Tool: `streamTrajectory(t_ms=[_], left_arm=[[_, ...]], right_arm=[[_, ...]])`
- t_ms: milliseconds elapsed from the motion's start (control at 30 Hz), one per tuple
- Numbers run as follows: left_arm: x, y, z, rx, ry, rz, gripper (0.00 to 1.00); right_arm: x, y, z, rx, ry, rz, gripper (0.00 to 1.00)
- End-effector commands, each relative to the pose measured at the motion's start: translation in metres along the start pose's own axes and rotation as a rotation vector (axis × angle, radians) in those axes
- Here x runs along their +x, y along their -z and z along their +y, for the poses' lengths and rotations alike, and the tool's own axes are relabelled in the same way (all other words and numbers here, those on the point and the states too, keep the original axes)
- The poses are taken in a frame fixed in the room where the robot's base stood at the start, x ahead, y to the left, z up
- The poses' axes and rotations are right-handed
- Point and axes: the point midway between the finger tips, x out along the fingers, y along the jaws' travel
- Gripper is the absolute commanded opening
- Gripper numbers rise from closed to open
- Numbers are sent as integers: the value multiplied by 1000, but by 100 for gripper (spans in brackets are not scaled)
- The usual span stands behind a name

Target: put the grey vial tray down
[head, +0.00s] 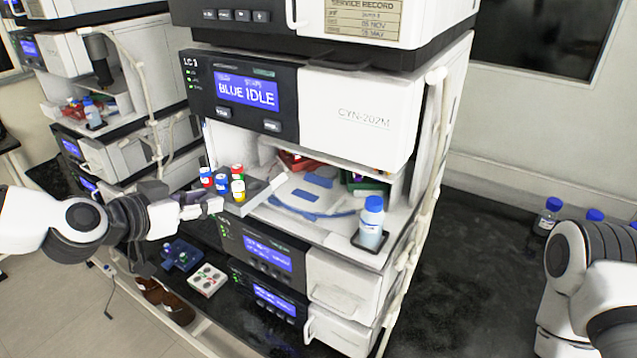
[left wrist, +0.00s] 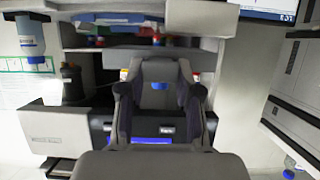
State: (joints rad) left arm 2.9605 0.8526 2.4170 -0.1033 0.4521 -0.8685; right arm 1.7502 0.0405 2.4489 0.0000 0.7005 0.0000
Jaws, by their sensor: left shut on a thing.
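The grey vial tray (head: 256,199) is at the front left of the open bay under the "BLUE IDLE" screen. It carries several vials (head: 222,183) with red, blue and yellow caps. My left gripper (head: 214,205) is shut on the tray's left end. Whether the tray's underside touches the bay floor cannot be told. In the left wrist view my gripper (left wrist: 160,95) fills the middle and hides most of the tray; only a few coloured caps show beside the fingers. My right arm enters at the lower right of the head view; its gripper is out of frame.
Inside the bay are blue tubing (head: 300,211), a red tray (head: 294,161), a green tray (head: 368,185) and a blue-capped bottle (head: 371,224) at the right front. A blue tray (head: 181,256) and a pale tray (head: 207,280) sit on the bench below.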

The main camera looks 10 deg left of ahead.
Motion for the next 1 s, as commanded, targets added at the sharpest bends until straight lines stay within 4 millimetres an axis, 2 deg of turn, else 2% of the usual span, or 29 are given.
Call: streamTrajectory(t_ms=[167, 367, 467, 500, 533, 700, 1000], left_arm=[[17, -4, 7, 15, 6, 1, 0], [47, 1, 28, 21, 4, -2, 0], [64, 12, 40, 20, 4, -3, 0], [71, 16, 46, 20, 1, -5, 0], [75, 24, 50, 17, 2, -8, 0], [108, 34, 72, 11, -1, -3, 0], [132, 36, 87, 3, -1, -2, 0]], right_arm=[[32, -1, 0, -1, 0, -2, 40], [74, -1, 0, -1, 0, -3, 40], [79, -1, 0, 0, 0, -2, 40], [78, -1, 0, 0, 0, -2, 40], [66, -1, 0, 0, 0, -2, 40], [50, 0, 0, -1, 0, -1, 40], [44, -1, 0, -1, 0, -2, 40]])
